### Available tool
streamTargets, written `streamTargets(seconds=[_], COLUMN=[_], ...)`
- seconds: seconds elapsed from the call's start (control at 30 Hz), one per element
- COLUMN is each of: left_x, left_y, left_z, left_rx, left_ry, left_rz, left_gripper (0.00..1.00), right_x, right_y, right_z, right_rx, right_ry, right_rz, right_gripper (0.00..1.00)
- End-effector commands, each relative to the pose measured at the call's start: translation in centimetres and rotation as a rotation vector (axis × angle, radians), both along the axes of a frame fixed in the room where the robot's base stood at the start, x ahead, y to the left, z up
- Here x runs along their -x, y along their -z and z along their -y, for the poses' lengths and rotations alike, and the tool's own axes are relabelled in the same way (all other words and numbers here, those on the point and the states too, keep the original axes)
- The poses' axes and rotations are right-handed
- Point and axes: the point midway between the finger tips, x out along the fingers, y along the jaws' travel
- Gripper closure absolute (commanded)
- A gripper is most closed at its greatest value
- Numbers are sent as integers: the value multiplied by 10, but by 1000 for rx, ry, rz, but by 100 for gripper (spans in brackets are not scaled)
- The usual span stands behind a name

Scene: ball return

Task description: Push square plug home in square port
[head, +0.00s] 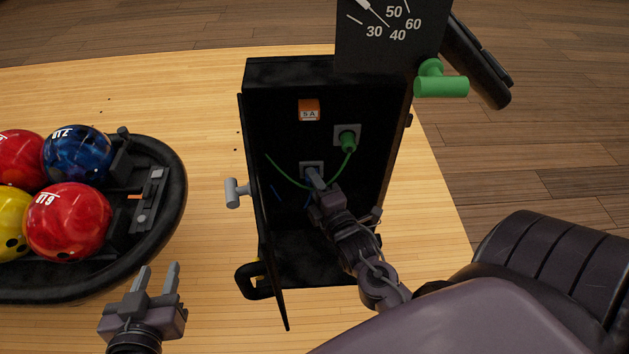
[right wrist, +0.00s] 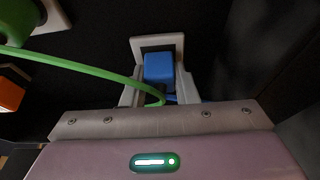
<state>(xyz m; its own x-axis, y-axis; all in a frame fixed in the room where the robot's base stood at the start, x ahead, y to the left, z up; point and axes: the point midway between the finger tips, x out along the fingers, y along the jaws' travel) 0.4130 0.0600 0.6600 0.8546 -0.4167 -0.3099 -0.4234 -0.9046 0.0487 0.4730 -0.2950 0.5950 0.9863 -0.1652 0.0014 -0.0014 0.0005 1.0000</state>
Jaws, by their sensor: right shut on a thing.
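The blue square plug (right wrist: 158,70) is between the fingers of my right gripper (right wrist: 158,88), which is shut on it. The plug stands at the pale square port (right wrist: 168,39) on the cabinet's back wall. A dark strip of the opening shows above the plug; I cannot tell how deep the plug sits. In the head view my right gripper (head: 315,180) reaches into the cabinet at the square port (head: 311,165), and its fingers cover the plug. My left gripper (head: 158,280) is open and empty over the table, left of the cabinet.
A green round plug (head: 347,139) sits in another port, upper right, and its green cable loops past my right gripper. An orange label block (head: 309,110) is above. The open cabinet door (head: 262,210) stands left. A tray of bowling balls (head: 68,222) is further left.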

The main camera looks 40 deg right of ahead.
Motion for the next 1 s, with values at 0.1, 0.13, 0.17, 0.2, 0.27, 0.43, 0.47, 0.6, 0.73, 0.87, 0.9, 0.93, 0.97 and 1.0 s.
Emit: streamTargets(seconds=[0.1,0.13,0.17,0.2,0.27,0.43,0.47,0.6,0.73,0.87,0.9,0.93,0.97,1.0], left_x=[0,0,0,0,0,0,0,0,0,0,0,0,0,0], left_y=[-1,-1,-1,-1,-1,-1,-1,-1,-4,-9,-10,-11,-12,-13], left_z=[0,0,0,0,0,0,0,0,0,0,0,0,0,0], left_rx=[0,0,0,0,0,0,0,0,0,0,0,0,0,0], left_ry=[0,0,0,0,0,0,0,0,0,0,0,0,0,0], left_rz=[0,0,0,0,0,0,0,0,0,0,0,0,0,0], left_gripper=[64,64,64,64,64,64,64,64,64,64,64,64,64,64], right_x=[-2,-3,-3,-3,-2,-2,-2,-1,10,32,39,44,49,55], right_y=[-1,-1,0,0,0,0,0,0,0,0,0,0,0,0], right_z=[1,2,2,2,2,2,2,1,0,-4,-6,-6,-7,-8], right_rx=[1,1,1,1,0,0,0,0,1,0,0,0,0,0], right_ry=[0,0,0,0,0,0,0,0,0,-1,-1,-1,0,0], right_rz=[1,1,0,0,0,0,0,-1,-2,-4,-5,-5,-5,-4], right_gripper=[95,95,69,64,56,48,48,48,48,48,48,48,48,48])
